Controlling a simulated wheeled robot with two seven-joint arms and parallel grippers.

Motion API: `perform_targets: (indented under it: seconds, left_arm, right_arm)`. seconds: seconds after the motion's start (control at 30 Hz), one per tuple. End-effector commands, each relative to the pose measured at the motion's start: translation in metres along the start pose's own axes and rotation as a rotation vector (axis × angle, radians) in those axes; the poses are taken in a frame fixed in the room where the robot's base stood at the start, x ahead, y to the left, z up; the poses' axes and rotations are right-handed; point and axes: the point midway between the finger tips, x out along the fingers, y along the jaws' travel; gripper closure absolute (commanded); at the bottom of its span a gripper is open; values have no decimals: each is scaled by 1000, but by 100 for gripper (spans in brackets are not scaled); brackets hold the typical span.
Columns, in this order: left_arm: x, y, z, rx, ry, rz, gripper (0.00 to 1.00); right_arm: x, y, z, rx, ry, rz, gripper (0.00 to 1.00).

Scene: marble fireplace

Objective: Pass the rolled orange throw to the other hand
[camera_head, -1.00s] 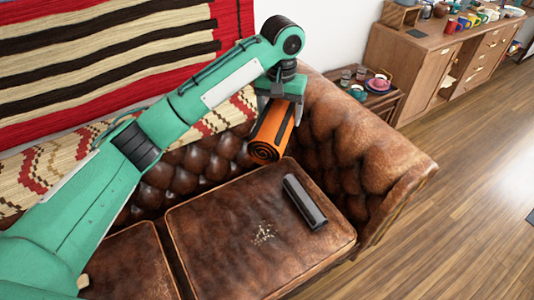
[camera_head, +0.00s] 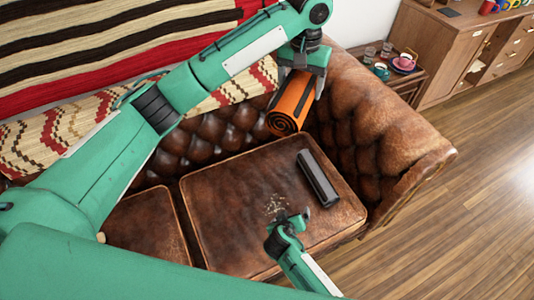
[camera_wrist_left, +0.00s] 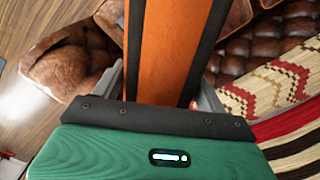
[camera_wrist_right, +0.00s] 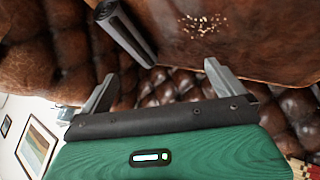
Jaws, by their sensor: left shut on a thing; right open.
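The rolled orange throw (camera_head: 288,108), with dark stripes, hangs tilted above the sofa near its back. My left gripper (camera_head: 298,80) is shut on its upper end. The left wrist view shows the throw (camera_wrist_left: 165,50) between the two fingers. My right gripper (camera_head: 287,221) is over the front of the seat cushion, below and apart from the throw. The right wrist view shows its fingers (camera_wrist_right: 160,85) spread, with nothing between them; the throw is not in that view.
A dark cylinder (camera_head: 318,178) lies on the brown leather seat cushion (camera_head: 225,205), with pale crumbs beside it. The sofa's arm (camera_head: 400,140) rises at the right. A side table (camera_head: 405,82) with cups stands behind it. A wooden cabinet (camera_head: 455,55) is farther back.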

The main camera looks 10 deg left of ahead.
Motion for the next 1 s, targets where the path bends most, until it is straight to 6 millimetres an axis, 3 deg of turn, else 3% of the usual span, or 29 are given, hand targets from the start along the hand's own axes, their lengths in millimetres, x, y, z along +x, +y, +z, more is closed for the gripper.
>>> perform_targets:
  seconds: [0.03, 0.2, 0.4, 0.5, 0.6, 0.73, 0.9, 1.0]
  left_arm:
    - [0, 0, 0, 0, 1, 0, 55]
    - [0, 0, 0, 0, 1, 0, 55]
    - [0, 0, 0, 0, 1, 0, 55]
    - [0, 0, 0, 0, 1, 0, 55]
    - [0, 0, 0, 0, 1, 0, 55]
    - [0, 0, 0, 0, 1, 0, 55]
    - [0, 0, 0, 0, 1, 0, 55]
    - [0, 0, 0, 0, 1, 0, 55]
  right_arm:
    - [-15, 5, -29, 13, 48, 29, 0]
    - [-76, 23, -109, 88, 200, 133, 0]
    - [-166, 49, -182, 236, 393, 240, 0]
    - [-216, 63, -208, 333, 491, 279, 0]
    - [-262, 77, -223, 433, 577, 306, 0]
    - [-308, 92, -232, 547, 660, 321, 0]
    - [-339, 103, -233, 633, 715, 326, 0]
    - [-341, 107, -235, 649, 724, 328, 0]
